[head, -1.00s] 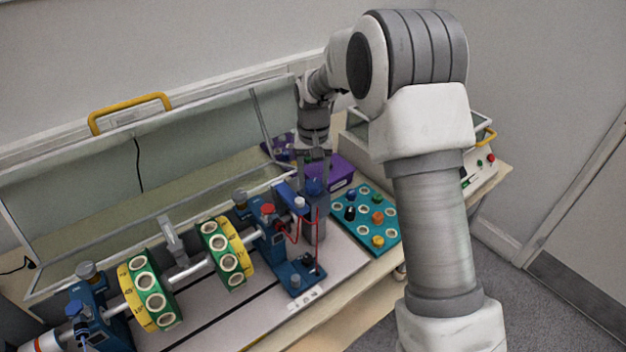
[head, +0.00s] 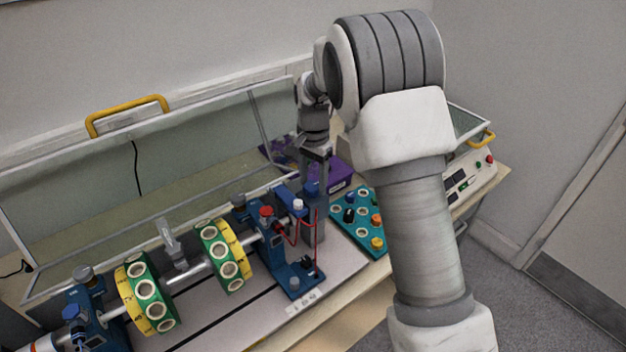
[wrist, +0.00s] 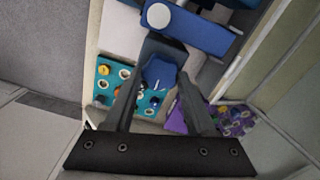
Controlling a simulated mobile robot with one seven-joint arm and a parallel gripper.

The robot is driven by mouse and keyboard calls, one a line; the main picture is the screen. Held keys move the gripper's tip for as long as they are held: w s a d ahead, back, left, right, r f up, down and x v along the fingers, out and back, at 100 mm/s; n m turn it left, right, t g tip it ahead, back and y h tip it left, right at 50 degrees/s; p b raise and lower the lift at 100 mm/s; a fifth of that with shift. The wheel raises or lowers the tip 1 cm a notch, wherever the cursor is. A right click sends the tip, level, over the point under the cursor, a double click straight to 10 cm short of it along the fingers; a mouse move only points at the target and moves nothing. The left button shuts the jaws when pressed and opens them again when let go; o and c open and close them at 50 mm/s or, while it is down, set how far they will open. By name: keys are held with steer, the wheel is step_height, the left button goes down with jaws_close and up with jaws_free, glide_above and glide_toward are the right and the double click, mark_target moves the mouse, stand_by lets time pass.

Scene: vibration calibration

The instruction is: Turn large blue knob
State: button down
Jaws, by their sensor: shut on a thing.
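The large blue knob (wrist: 158,73) is a lobed knob with a white mark, in the middle of the wrist view. It sits on top of a dark grey post. In the head view the knob (head: 311,188) shows at the right end of the blue shaft rig. My gripper (wrist: 160,82) has one finger on each side of the knob and is shut on it. In the head view my gripper (head: 313,172) points down over the knob, and its fingers partly hide it.
A teal board (head: 346,233) with small coloured knobs lies to the right. A purple box (head: 341,175) stands behind the knob. A blue bearing block (head: 270,245) with a red cable is close on the left. The raised clear cover (head: 70,190) stands behind the rig.

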mark_target(313, 185)
stand_by(0.4)
steer(key=shift+c, duration=1.1)
jaws_free()
step_height(313, 185, up, 18)
steer(key=shift+f, duration=0.25)
